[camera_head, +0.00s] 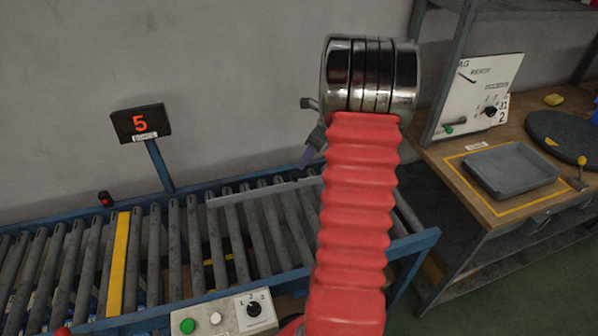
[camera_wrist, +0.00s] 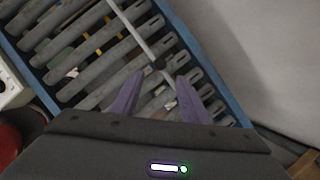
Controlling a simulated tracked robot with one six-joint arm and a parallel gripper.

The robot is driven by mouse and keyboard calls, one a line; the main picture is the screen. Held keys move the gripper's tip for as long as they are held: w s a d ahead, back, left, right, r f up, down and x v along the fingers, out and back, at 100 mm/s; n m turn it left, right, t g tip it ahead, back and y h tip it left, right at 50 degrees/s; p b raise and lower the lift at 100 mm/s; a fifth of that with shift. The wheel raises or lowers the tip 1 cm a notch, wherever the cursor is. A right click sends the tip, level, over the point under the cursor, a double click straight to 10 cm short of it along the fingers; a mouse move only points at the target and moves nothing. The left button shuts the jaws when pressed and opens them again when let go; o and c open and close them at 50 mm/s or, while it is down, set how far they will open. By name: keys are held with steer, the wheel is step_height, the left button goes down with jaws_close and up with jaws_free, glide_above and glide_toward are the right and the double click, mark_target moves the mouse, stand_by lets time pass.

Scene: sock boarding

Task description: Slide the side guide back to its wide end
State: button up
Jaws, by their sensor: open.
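The side guide (camera_head: 262,192) is a pale grey bar lying along the conveyor, across the top of its rollers. In the wrist view the guide (camera_wrist: 138,35) runs from the top edge down toward my fingertips, with a small dark knob-like part near its lower visible end. My gripper (camera_wrist: 161,75) is open, its two purple fingers spread above the rollers on either side of that part; contact cannot be told. In the head view my gripper (camera_head: 311,150) is mostly hidden behind my red arm, which also covers the guide's right end.
The roller conveyor (camera_head: 60,219) has blue side rails and a yellow strip. A control box (camera_head: 225,316) with buttons and a selector stands at its front. A sign showing 5 (camera_head: 138,123) stands behind. A workbench with a grey tray (camera_head: 511,172) is at right.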

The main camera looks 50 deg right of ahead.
mark_target(296, 175)
steer(key=x, duration=0.9)
steer(key=shift+w+f, duration=0.1)
jaws_close()
stand_by(0.4)
steer(key=shift+a, duration=0.1)
